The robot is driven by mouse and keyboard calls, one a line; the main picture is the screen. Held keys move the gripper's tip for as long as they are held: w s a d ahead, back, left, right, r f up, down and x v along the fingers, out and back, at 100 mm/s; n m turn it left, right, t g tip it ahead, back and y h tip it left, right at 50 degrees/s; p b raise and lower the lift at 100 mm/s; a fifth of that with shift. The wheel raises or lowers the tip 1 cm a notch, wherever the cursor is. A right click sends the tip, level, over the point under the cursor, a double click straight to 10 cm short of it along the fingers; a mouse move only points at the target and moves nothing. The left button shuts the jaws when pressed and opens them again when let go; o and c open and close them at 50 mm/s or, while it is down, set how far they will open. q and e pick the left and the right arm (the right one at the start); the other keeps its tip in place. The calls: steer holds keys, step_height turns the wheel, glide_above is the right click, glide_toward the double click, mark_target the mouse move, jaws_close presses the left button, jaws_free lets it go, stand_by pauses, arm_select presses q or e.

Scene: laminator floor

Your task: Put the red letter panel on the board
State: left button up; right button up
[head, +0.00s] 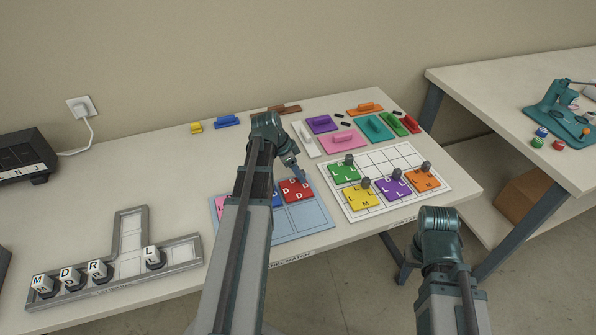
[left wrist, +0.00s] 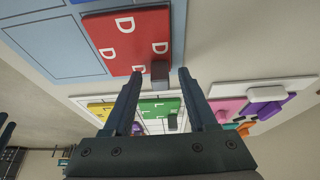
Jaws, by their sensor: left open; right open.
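The red letter panel (head: 297,191) with white D letters lies on the blue mat (head: 303,221). It also shows in the left wrist view (left wrist: 122,42), with a dark grey knob (left wrist: 160,72) near its edge. My left gripper (head: 296,177) is open just above the panel. In the left wrist view its fingertips (left wrist: 160,75) stand on either side of the knob, apart from it. The white gridded board (head: 384,158) lies to the right and carries green, yellow, purple and orange panels. My right arm is at the lower right; its gripper is hidden.
A pink panel (head: 222,204) and a blue panel (head: 277,198) lie beside the red one, partly hidden by my left arm. Several coloured handled blocks, such as a teal one (head: 374,128), lie behind the board. A grey tray (head: 128,268) with lettered cubes is at the left.

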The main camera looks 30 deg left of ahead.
arm_select(q)
steer(key=p+v, duration=1)
steer(key=v, duration=0.1)
steer(key=shift+r, duration=0.2)
steer(key=shift+s, duration=0.1)
steer(key=s+d+n+g+y, duration=0.1)
steer(key=s+d, duration=0.3)
steer(key=d, duration=0.7)
steer(key=s+d+f+n+g+y, duration=0.1)
steer(key=s+d, duration=0.3)
steer(key=d, duration=0.7)
steer(key=s+d+n+g+y, duration=0.1)
steer(key=s+d, duration=0.4)
steer(key=d, duration=0.6)
steer(key=shift+d+f+n+g+y, duration=0.2)
steer(key=shift+f+n+g+y, duration=0.1)
steer(key=shift+n+y, duration=0.4)
